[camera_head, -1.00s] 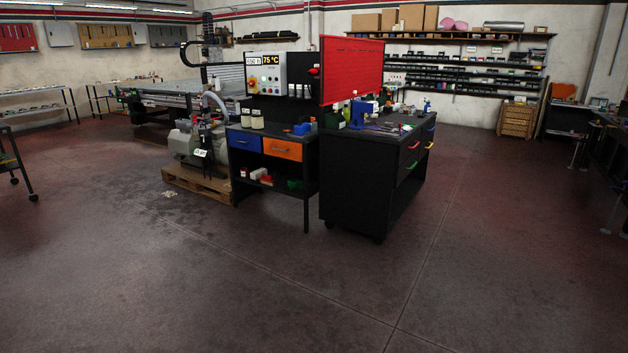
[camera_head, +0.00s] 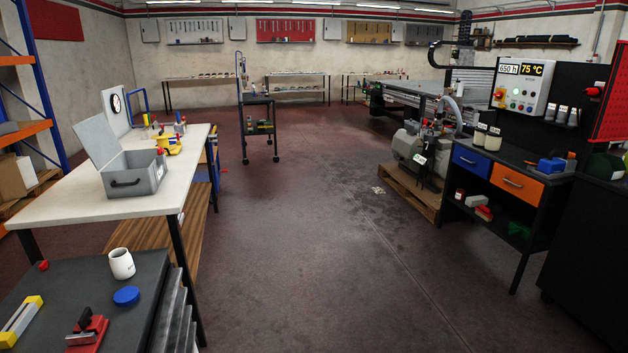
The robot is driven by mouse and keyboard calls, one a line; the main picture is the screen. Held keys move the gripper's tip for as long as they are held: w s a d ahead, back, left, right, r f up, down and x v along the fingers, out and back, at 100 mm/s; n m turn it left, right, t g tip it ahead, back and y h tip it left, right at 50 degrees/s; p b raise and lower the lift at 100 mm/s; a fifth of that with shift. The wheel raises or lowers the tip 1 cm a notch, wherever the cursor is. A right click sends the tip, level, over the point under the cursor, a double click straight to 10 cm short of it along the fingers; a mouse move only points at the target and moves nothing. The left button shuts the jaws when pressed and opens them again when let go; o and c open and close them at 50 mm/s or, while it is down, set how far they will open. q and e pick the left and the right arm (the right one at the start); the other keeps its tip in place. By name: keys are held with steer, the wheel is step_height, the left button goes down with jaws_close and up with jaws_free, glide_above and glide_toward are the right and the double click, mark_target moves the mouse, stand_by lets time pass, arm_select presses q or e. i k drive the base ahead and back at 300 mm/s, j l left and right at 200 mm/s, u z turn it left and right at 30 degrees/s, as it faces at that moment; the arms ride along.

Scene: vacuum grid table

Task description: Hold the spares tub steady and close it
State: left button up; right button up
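A grey tub (camera_head: 135,174) with a dark front handle stands on a pale-topped table at the left. Its grey lid (camera_head: 96,145) is open, raised and leaning back to the left. I take it to be the spares tub; no label is readable. What is inside the tub cannot be made out. Neither of my grippers shows in the view.
The pale table (camera_head: 65,205) also bears a yellow item (camera_head: 168,146) and a clock. A dark bench in front holds a white mug (camera_head: 121,263) and a blue disc (camera_head: 126,296). A pump (camera_head: 420,145) stands on a pallet at right. The middle floor (camera_head: 300,230) is clear.

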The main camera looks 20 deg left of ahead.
mark_target(120, 262)
steer(key=i+l+u, duration=0.2)
steer(key=u, duration=0.25)
steer(key=i+l+u, duration=0.5)
steer(key=l+u, duration=0.15)
steer(key=u, duration=0.2)
